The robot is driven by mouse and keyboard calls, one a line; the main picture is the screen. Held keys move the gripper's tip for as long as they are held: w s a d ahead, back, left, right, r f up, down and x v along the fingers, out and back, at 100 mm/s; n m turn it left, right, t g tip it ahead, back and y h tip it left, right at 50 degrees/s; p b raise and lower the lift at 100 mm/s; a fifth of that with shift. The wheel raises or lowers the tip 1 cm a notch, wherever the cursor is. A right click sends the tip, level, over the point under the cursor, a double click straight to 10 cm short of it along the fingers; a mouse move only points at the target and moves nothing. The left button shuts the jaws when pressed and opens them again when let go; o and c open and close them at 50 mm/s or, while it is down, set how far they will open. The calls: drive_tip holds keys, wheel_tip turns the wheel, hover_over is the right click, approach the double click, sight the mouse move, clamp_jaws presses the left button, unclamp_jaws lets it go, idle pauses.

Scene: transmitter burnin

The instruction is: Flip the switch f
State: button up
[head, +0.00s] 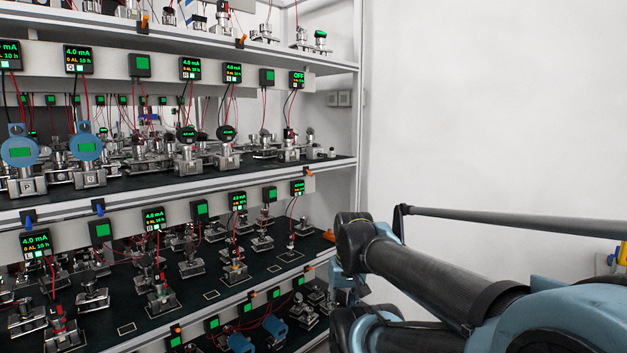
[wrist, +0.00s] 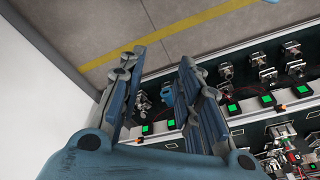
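Small orange switch levers sit along the shelf edges in the head view, one on the upper edge (head: 240,41) and one on the middle edge (head: 309,173). Blue levers show at the left of the middle edge, one of them here (head: 98,208). I cannot read a label f on any switch, so I cannot tell which is switch f. My gripper (wrist: 160,62) is open and empty in the wrist view, its two blue-grey fingers well apart. It hangs beyond the right end of the rack in the head view, partly hidden by my arm.
The rack's shelves (head: 262,169) carry several transmitters, cables and green displays. The rack's upright post (head: 358,100) stands near my arm. A white wall (head: 490,100) is at the right. The wrist view shows grey floor with a yellow line (wrist: 195,20).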

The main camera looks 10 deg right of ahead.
drive_tip(key=w+a+r+m+t+y, duration=0.1)
drive_tip(key=w+a+r+m+y, duration=0.15)
drive_tip(key=w, duration=0.25)
drive_tip(key=w+a+r+m+y, duration=0.1)
drive_tip(key=w+a+r+m, duration=0.1)
drive_tip(key=w+r+m, duration=0.15)
drive_tip(key=m+t+y, duration=0.5)
drive_tip(key=m+t, duration=0.7)
drive_tip(key=m, duration=1)
approach(310, 173)
drive_tip(key=f+x, duration=0.1)
drive_tip(key=x, duration=0.7)
drive_tip(key=shift+w+d, duration=0.15)
drive_tip(key=shift+d, duration=0.15)
